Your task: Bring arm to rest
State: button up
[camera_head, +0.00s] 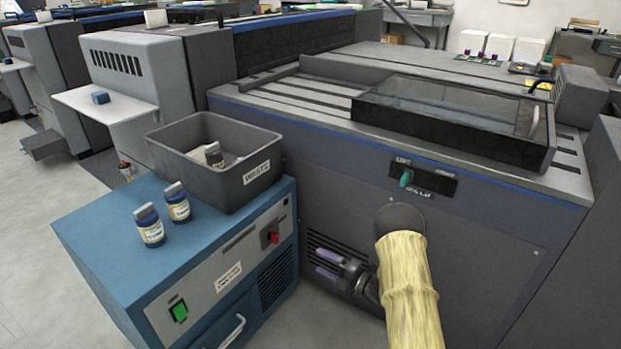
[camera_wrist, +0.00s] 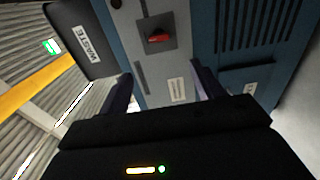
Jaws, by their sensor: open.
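My arm, in a yellow sleeve, hangs at the right of centre in the head view, in front of the grey press. My gripper (camera_head: 322,264) is low beside the press's front panel, pointing left toward the blue cabinet. In the wrist view, my gripper (camera_wrist: 163,85) is open, its two fingers apart with nothing between them. The blue cabinet (camera_wrist: 195,30) with its red switch (camera_wrist: 159,36) lies beyond the fingers. I cannot tell the exact gap to it.
The blue cabinet (camera_head: 105,240) stands at left with two blue-and-white bottles (camera_head: 150,228) (camera_head: 176,204) on top. A grey waste bin (camera_head: 240,182) there holds items. The grey press (camera_head: 470,245) rises behind my arm. Open floor (camera_head: 45,290) lies at far left.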

jog(key=d+r+m+h+p, duration=0.2)
jog(key=d+r+m+h, duration=0.1)
jog(key=r+m+h, duration=0.35)
jog(key=d+r+m+h+p, duration=0.1)
jog(key=d+r+m+h, duration=0.35)
jog(key=r+m, duration=0.3)
jog(key=s+r+m+g+h+p, duration=0.2)
jog(key=s+r+m+g, duration=0.35)
jog(key=s, duration=0.85)
jog(key=s+r+m+g+h+p, duration=0.1)
jog(key=s+r+m+g, duration=0.15)
jog(key=s+m, duration=0.85)
notch_tip(320, 180, up, 38)
jog(key=s+n+p, duration=0.2)
jog(key=p, duration=3.6)
jog(key=shift+a+f, duration=0.15)
jog(key=shift+a, duration=0.05)
